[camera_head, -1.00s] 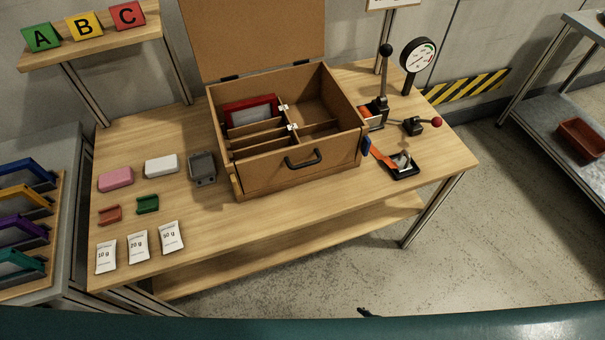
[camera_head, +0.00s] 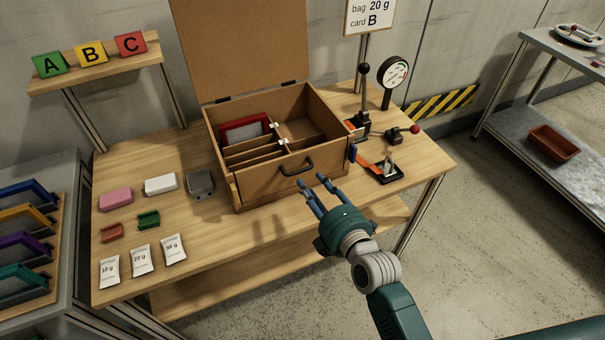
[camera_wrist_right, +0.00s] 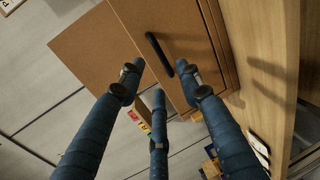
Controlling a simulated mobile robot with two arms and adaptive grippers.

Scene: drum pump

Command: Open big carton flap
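The big brown carton (camera_head: 262,185) stands on the wooden table with its large lid (camera_head: 240,45) raised upright at the back. Inside are dividers, small white clips and a red-framed piece (camera_head: 243,130). A black handle (camera_head: 296,167) is on its front panel, which stands upright. My right gripper (camera_head: 318,190) is open and empty, just in front of the front panel, below and right of the handle. In the right wrist view, the handle (camera_wrist_right: 160,54) lies beyond the spread fingers (camera_wrist_right: 160,95), apart from them. My left gripper is not in view.
Bags (camera_head: 141,261), colored blocks (camera_head: 115,199) and a grey piece (camera_head: 200,183) lie left of the carton.

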